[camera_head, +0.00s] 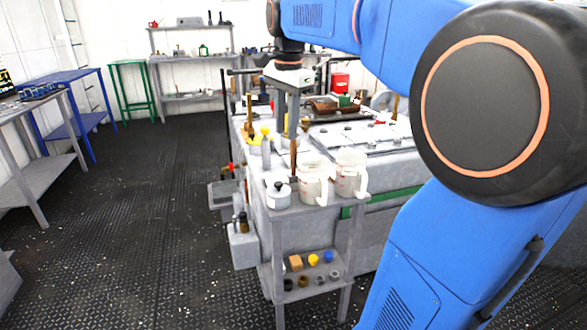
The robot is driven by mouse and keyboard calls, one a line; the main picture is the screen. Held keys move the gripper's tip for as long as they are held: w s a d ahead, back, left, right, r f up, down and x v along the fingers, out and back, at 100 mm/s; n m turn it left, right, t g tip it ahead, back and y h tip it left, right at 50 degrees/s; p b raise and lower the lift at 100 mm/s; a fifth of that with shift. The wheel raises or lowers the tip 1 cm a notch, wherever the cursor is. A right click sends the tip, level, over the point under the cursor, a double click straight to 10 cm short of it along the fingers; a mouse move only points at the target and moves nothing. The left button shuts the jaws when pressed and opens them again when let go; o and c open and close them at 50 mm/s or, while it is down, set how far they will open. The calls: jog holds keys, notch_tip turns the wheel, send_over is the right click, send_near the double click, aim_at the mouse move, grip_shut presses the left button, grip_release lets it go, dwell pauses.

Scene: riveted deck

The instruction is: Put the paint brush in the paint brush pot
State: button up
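My gripper (290,132) hangs pointing down above the near end of the workbench, its grey fingers close together. A slim brown handle (293,160), which looks like the paint brush, stands upright right below the fingertips. I cannot tell whether the fingers hold it. I cannot tell which vessel is the paint brush pot. More wooden handles (248,108) rise near a yellow container farther back.
A second jug (351,174) stands at the right end of the small stand (296,212). Small items fill its lower shelf (312,282). The cluttered grey workbench (385,160) is behind. The black floor (140,210) at left is open.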

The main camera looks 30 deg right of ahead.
jog(key=w+d+r+m+g, duration=0.1)
jog(key=w+d+r+m, duration=0.3)
jog(key=w+d+m, duration=0.3)
send_over(294, 175)
jog(key=f, duration=1.7)
jog(key=shift+w+d+f, duration=0.15)
jog(key=shift+w, duration=0.2)
grip_shut()
